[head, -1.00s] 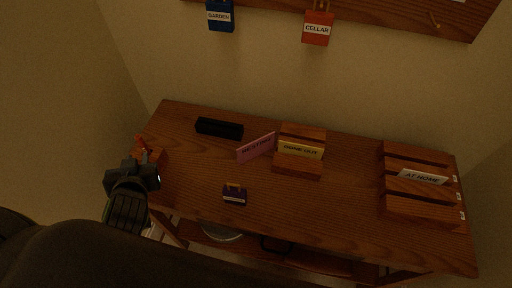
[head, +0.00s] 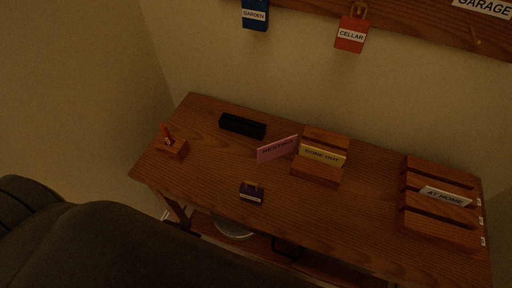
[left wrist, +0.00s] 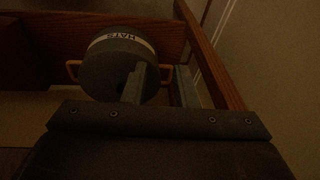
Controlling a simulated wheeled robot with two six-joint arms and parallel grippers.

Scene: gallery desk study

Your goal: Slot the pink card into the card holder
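The pink card (head: 277,149), lettered MEETING, stands on the desk in the head view, just left of a small wooden block (head: 315,174) that bears a yellow GONE OUT card (head: 322,155). I cannot tell whether pink card and block touch. A larger slotted wooden card holder (head: 438,232) stands at the desk's right end, with a white AT HOME card (head: 445,196) in one slot. Neither gripper shows in the head view. In the left wrist view my left gripper (left wrist: 161,87) has its fingers apart with nothing between them.
On the desk (head: 215,186) are a black tray (head: 242,126), a wooden block with a red item (head: 172,148) and a small purple padlock-like object (head: 251,194). A round HATS box (left wrist: 118,65) lies beyond the left fingers.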

